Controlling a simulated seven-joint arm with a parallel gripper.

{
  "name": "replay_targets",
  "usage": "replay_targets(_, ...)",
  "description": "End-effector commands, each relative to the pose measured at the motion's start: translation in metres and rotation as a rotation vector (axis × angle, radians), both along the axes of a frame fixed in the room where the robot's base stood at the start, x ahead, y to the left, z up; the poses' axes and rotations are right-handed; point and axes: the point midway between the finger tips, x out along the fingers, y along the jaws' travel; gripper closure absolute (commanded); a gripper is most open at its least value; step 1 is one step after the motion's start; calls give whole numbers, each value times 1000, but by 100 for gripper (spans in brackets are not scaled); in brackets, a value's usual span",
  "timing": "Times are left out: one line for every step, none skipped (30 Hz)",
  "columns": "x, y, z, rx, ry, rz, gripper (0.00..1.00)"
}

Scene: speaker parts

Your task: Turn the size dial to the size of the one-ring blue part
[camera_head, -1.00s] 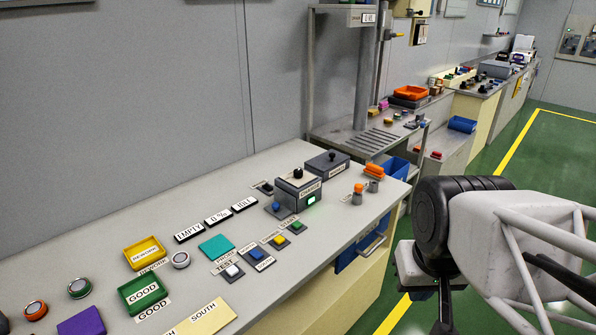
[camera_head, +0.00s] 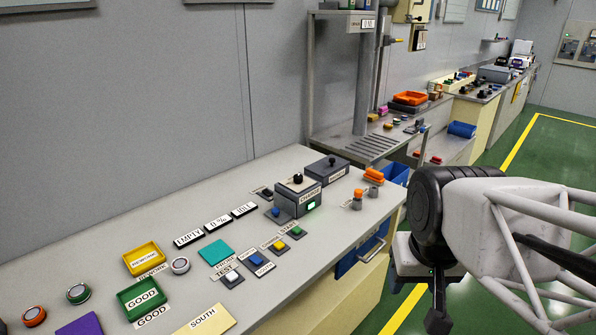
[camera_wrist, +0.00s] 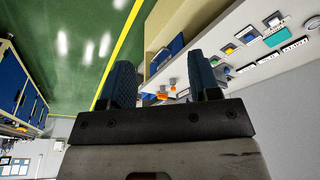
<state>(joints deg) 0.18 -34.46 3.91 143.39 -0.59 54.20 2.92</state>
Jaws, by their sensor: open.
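Two dark grey boxes with black knobs on top stand at the far end of the bench. The nearer box (camera_head: 298,196) has a label, which seems to read CHARGE, and a lit green window; its knob (camera_head: 297,178) is small. The farther box (camera_head: 328,169) has a label too small to read. I cannot tell which knob is the size dial. No one-ring blue part can be made out. My gripper (camera_head: 438,318) hangs right of the bench, over the floor, well apart from both boxes. In the wrist view its two blue-faced fingers (camera_wrist: 162,82) are spread, with nothing between them.
The bench (camera_head: 300,285) holds several coloured buttons, a green GOOD tray (camera_head: 143,298), a yellow tray (camera_head: 145,259) and label plates (camera_head: 217,224). Orange and grey parts (camera_head: 360,196) stand near its right edge. A shelf rack (camera_head: 365,145) rises behind. The green floor on the right is open.

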Motion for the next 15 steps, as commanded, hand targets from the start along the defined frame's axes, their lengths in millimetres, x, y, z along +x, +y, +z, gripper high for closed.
replay_targets(8,1,3,2,4,-10,36)
replay_targets(13,1,6,5,5,-17,35)
replay_targets(20,2,9,8,8,-27,35)
replay_targets(26,3,11,10,11,-36,35)
replay_targets(32,3,14,13,11,-45,35)
replay_targets(40,4,17,16,15,-57,35)
replay_targets(47,5,19,19,17,-68,35)
replay_targets(53,6,22,21,18,-77,35)
replay_targets(63,7,25,24,22,-91,35)
replay_targets(69,7,27,27,24,-102,35)
replay_targets(76,8,30,29,26,-112,35)
replay_targets(85,9,32,33,29,-126,35)
replay_targets(92,10,35,35,31,-136,35)
replay_targets(99,11,36,38,33,-148,35)
replay_targets(108,12,39,41,35,-160,35)
